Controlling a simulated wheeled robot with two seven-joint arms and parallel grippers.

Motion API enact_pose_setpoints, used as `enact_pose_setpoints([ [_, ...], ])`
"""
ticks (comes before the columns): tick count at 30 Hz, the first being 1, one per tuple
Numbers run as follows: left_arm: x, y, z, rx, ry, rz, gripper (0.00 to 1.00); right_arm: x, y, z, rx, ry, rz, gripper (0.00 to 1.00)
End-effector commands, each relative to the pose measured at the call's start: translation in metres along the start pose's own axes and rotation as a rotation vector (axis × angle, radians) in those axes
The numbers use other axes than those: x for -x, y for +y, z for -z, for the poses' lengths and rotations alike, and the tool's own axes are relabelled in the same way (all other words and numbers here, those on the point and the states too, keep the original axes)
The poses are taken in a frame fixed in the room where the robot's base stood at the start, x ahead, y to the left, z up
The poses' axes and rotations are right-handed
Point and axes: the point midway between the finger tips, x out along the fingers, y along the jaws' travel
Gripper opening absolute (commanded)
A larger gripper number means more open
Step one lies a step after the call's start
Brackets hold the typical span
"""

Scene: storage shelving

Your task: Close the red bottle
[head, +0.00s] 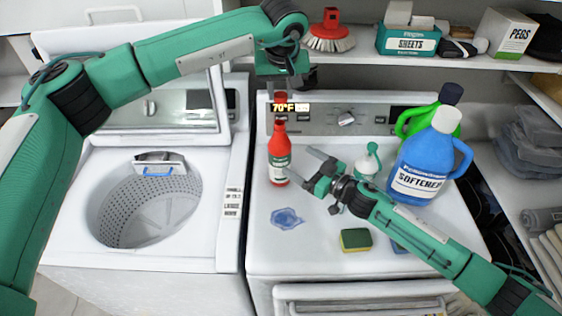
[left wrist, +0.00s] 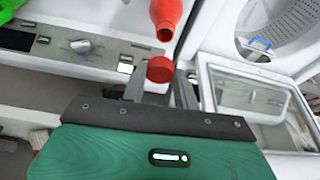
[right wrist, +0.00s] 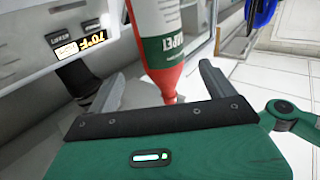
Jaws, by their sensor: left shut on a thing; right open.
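The red bottle (head: 279,163) with a white-and-green label stands upright on the white dryer top. Its narrow neck is open in the left wrist view (left wrist: 165,14). My left gripper (head: 282,95) is above the bottle, shut on the red cap (left wrist: 160,69). The cap is apart from the neck. My right gripper (head: 303,163) is open and empty, just right of the bottle with its fingers pointing towards it. In the right wrist view the bottle (right wrist: 163,40) shows beyond and between the spread fingers, inverted in the picture.
A blue softener jug (head: 428,155), a green jug (head: 415,120) and a small white bottle with a green top (head: 367,165) stand to the right. A sponge (head: 355,239) and a blue puddle (head: 287,218) lie in front. The open washer (head: 80,215) is left. A shelf (head: 365,52) crosses above.

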Motion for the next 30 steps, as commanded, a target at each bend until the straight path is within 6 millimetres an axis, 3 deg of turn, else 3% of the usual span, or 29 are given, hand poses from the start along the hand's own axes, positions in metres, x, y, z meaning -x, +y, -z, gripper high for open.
enact_pose_setpoints([
  [9,0.000,0.000,0.000,0.000,0.000,0.000,0.09,-0.063,-0.001,0.002,0.000,0.003,0.001,0.86],
  [15,0.000,0.000,0.000,0.000,0.000,0.000,0.09,-0.089,0.000,0.001,-0.001,0.001,0.000,0.86],
  [29,0.000,0.000,0.000,0.000,0.000,0.000,0.09,-0.099,0.000,0.001,0.000,0.000,0.000,0.86],
  [30,0.000,0.000,0.000,0.000,0.000,0.000,0.09,-0.099,0.000,0.001,0.000,0.000,0.000,0.82],
])
